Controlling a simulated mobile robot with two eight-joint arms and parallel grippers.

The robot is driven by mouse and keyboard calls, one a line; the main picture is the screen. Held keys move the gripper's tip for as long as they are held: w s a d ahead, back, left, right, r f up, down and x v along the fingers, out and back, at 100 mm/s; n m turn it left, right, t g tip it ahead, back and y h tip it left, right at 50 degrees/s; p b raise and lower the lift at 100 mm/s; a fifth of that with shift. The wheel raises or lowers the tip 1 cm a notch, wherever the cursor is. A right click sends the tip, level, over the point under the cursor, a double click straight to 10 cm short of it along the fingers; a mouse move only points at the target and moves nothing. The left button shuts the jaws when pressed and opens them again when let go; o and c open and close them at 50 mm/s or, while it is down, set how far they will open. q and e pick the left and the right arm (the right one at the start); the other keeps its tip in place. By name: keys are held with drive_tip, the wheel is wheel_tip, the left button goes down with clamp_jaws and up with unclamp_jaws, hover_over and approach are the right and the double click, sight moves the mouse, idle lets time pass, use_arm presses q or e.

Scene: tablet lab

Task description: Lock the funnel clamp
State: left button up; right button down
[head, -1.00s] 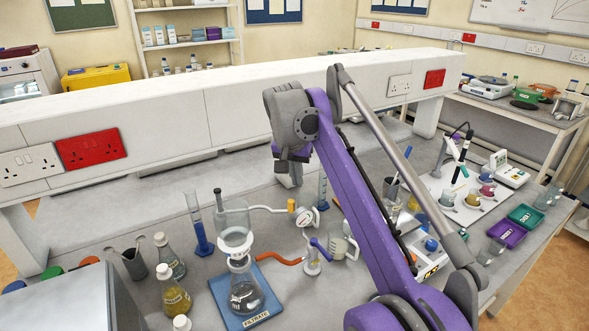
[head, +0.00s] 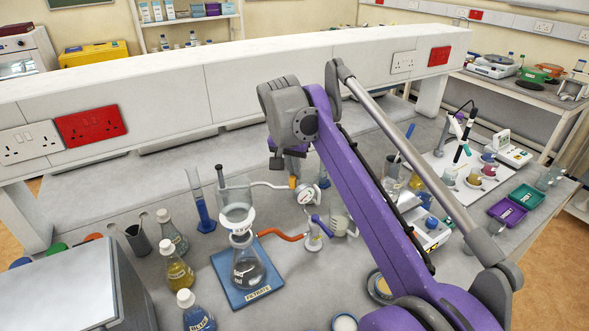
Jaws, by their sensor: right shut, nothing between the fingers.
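A glass funnel (head: 236,200) stands upright on the filtrate flask (head: 248,270), which sits on a blue base (head: 226,279). A white clamp (head: 241,223) is around the joint between funnel and flask; I cannot tell its lever's state at this size. My right arm reaches in from the lower right. Its gripper (head: 288,172) points down, to the right of and behind the funnel, near the dial gauge (head: 307,195), apart from the clamp. It is shut and empty; its fingertips are hard to make out. My left gripper is not in view.
An orange hose (head: 275,234) and a blue-handled valve (head: 314,236) are right of the flask. A blue cylinder (head: 203,213) stands behind left. Labelled bottles (head: 178,270) are at the left. The raised white divider (head: 250,85) runs behind; bare bench lies before it.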

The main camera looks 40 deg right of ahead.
drive_tip(key=shift+s+a+m, duration=0.3)
drive_tip(key=shift+s+a, duration=0.05)
drive_tip(key=shift+s, duration=0.1)
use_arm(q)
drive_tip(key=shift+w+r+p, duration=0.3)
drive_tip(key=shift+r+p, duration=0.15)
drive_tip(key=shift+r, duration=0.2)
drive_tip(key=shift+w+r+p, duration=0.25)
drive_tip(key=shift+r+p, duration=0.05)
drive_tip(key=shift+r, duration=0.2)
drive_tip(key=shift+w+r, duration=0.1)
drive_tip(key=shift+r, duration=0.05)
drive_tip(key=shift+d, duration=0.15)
use_arm(e)
drive_tip(key=s+a+m+g, duration=0.2)
drive_tip(key=s+a+m, duration=0.3)
drive_tip(key=a, duration=0.7)
drive_tip(key=shift+s+h, duration=0.3)
drive_tip(key=shift+s, duration=0.85)
drive_tip(key=shift+a+f, duration=0.1)
